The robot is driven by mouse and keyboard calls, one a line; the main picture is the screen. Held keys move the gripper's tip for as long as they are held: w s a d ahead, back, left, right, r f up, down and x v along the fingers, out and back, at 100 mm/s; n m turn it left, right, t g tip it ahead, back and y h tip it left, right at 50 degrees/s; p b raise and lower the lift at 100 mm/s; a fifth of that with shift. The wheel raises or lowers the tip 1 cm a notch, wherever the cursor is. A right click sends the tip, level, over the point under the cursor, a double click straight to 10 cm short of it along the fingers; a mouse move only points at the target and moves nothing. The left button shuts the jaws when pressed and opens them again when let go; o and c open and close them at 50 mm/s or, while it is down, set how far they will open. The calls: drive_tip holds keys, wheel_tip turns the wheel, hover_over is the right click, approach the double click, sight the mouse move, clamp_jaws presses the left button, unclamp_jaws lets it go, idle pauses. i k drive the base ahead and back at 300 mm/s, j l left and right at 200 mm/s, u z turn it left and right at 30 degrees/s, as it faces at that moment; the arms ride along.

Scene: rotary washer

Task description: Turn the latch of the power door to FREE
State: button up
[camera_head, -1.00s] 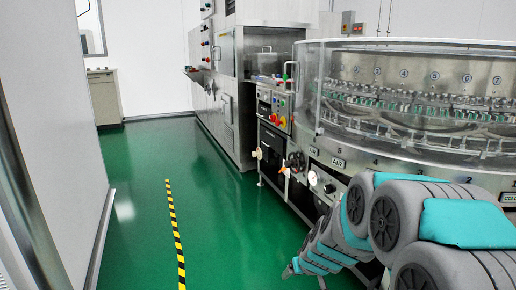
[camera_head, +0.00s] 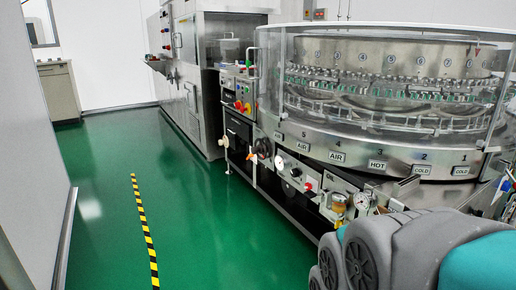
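I cannot make out which part is the power door or its latch; no lettering reading FREE can be read. The rotary washer (camera_head: 330,140) stands at the centre and right, with a clear round cover over its ring of holders. A control panel (camera_head: 242,96) with red, green and yellow buttons is on its left end. Part of my grey and teal arm fills the bottom right corner and hides some of the washer's lower front. My gripper is not in view.
A tall steel cabinet (camera_head: 212,50) with switches stands behind the washer's left end. The green floor (camera_head: 100,200) is open to the left of the washer, with a yellow-black strip (camera_head: 145,230) along it. A white wall panel (camera_head: 30,130) edges the far left.

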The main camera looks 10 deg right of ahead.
sight(479, 214)
drive_tip(key=z, duration=1.6)
drive_tip(key=i+l+u, duration=0.2)
drive_tip(key=l, duration=0.5)
drive_tip(key=l+u, duration=0.15)
drive_tip(key=l, duration=0.55)
drive_tip(key=i+l+z, duration=0.35)
drive_tip(key=i+l, duration=0.05)
